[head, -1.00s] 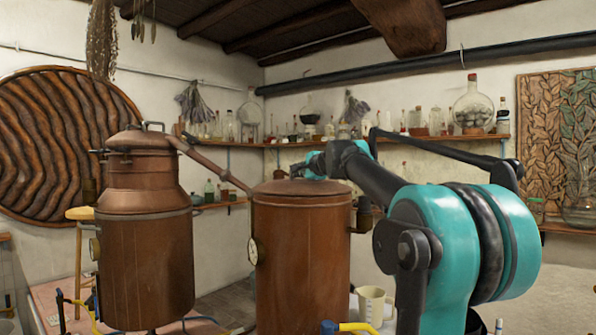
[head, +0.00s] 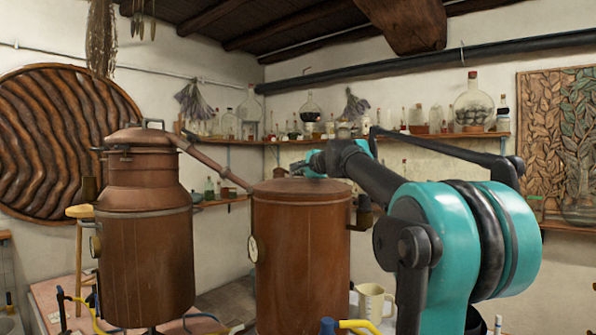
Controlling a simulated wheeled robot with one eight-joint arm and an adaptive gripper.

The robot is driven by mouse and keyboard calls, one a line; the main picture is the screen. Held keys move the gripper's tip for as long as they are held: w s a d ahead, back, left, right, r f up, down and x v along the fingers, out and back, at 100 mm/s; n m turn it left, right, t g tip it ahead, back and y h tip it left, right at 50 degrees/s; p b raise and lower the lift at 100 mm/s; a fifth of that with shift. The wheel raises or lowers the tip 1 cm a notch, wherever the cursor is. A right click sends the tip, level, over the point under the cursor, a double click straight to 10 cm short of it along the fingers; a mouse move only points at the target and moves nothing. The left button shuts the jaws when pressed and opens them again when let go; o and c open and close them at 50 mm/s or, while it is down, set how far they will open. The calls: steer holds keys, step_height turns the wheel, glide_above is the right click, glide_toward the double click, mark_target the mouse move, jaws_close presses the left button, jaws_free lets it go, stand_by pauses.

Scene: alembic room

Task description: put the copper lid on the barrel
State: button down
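The copper barrel (head: 300,262) stands upright at the centre, with a round gauge on its left side. The copper lid (head: 268,187) shows as a shallow disc at the barrel's top and looks level. From this low angle I cannot tell whether it is fully seated. My gripper (head: 298,169) is just above the lid, reaching in from the right. Its fingers are small and dark, partly hidden by my wrist, so their opening and any contact with the lid are unclear.
A copper still (head: 148,230) stands on the left, its sloping pipe (head: 213,163) ending close to the barrel's top left. A white mug (head: 371,302) and a yellow-handled valve (head: 357,326) are low at the right. Shelves of glass bottles (head: 430,140) line the wall behind.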

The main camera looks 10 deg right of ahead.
steer(key=c, duration=1.6)
jaws_free()
